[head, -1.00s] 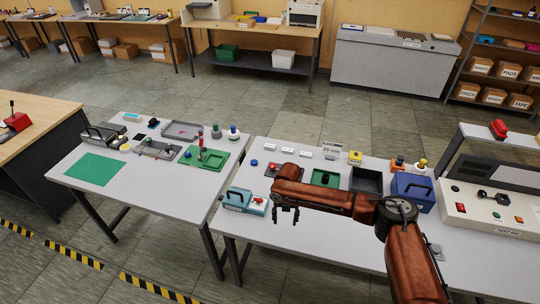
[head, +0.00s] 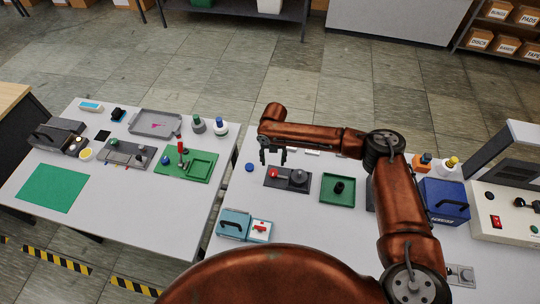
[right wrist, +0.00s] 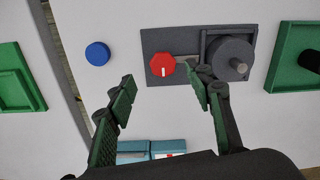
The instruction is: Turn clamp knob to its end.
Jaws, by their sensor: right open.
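The knob (right wrist: 162,66) is red and octagonal with a white pointer mark toward the bottom of the right wrist view. It sits at the left of a dark grey fixture plate (right wrist: 152,38), beside a round grey part (right wrist: 230,60) with a short pin. In the head view the red knob (head: 273,174) is just below my right gripper (head: 272,157). In the right wrist view my right gripper (right wrist: 163,80) is open and empty, its fingers apart to either side of the knob's near side. It appears to be above the plate, not touching. My left gripper is not seen.
A blue button (right wrist: 97,53) lies left of the plate. A green tray (head: 338,188) with a dark post is to its right.

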